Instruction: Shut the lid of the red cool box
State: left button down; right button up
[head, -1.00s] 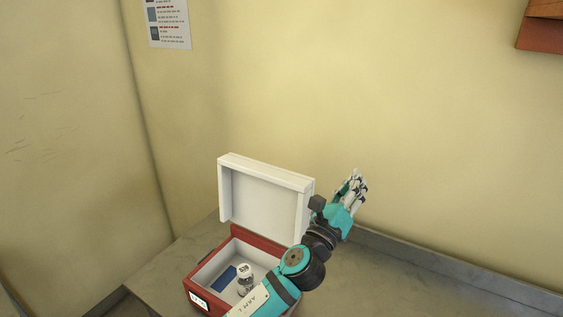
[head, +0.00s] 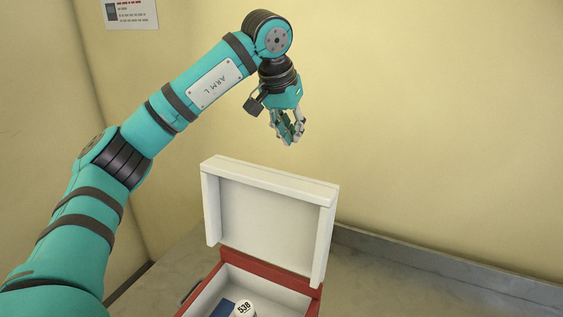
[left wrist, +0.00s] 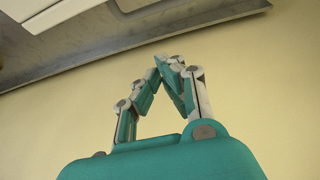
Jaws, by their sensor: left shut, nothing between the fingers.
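The red cool box (head: 268,284) stands on the grey counter at the bottom of the head view, its lower part cut off by the frame. Its white lid (head: 268,218) is open and stands upright at the back. Inside are a vial with a white cap marked 538 (head: 243,308) and a blue block (head: 222,308). My left gripper (head: 291,141) is shut and empty, pointing down above and apart from the lid's top edge. In the left wrist view its fingertips (left wrist: 168,62) meet. My right gripper is not in view.
The grey counter (head: 400,281) is clear to the right of the box. A raised edge (head: 430,253) runs along the yellow wall behind it. A paper notice (head: 132,12) hangs on the wall at top left.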

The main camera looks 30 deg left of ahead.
pick_arm(q)
jog(key=a+p+x, duration=0.1)
jog(key=p+x, duration=0.2)
jog(key=x, duration=0.6)
jog(key=shift+y, duration=0.3)
jog(key=s+p, duration=0.1)
jog(key=s, duration=0.1)
jog(key=s+r+p, duration=0.1)
jog(key=s, duration=0.1)
jog(key=shift+s, duration=0.15)
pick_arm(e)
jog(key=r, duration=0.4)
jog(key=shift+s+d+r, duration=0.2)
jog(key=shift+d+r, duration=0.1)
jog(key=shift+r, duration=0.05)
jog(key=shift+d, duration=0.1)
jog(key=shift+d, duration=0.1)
